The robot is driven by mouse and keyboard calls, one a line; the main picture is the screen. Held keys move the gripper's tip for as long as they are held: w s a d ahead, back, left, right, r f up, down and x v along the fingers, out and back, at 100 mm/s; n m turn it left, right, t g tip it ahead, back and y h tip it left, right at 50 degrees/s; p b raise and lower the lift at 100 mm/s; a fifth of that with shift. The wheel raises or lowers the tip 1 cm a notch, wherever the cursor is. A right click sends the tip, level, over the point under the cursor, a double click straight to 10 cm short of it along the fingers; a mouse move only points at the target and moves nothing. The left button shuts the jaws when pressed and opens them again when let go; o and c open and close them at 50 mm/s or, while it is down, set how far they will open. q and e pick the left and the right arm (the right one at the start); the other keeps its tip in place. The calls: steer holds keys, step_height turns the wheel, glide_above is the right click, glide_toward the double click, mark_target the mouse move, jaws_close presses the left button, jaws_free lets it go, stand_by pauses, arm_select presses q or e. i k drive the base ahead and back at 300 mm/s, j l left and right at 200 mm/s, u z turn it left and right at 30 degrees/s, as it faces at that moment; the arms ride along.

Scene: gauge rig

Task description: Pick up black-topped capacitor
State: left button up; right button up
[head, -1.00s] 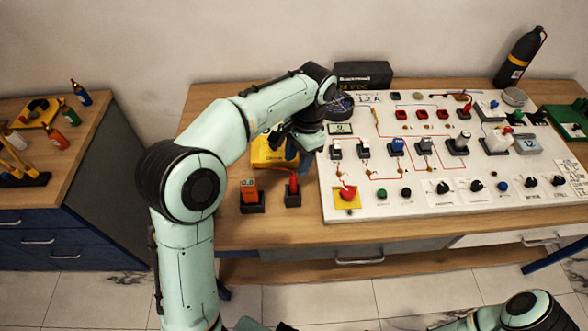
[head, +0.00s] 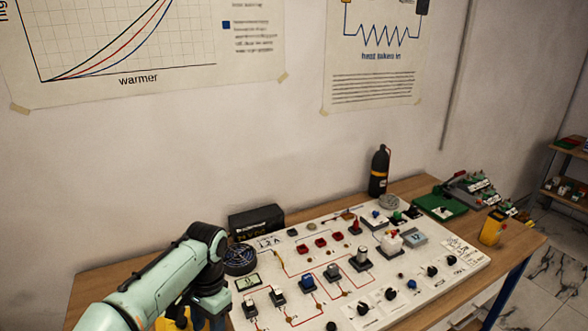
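The white circuit board (head: 440,276) lies on the wooden bench with several small parts standing on it. A pale cylinder (head: 363,257) on a dark base stands near its middle. I cannot tell for sure which part is the black-topped capacitor. My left gripper (head: 210,308) hangs low at the board's left edge, apart from these parts; its fingertips are too unclear to tell open from shut. My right gripper is out of view.
A black power supply box (head: 256,222) and a round dark fan (head: 239,260) stand behind the board's left end. A black bottle (head: 379,172) stands behind it. A green board (head: 440,205) and a yellow device (head: 492,228) are on the right.

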mark_target(363, 251)
steer(key=k, duration=0.95)
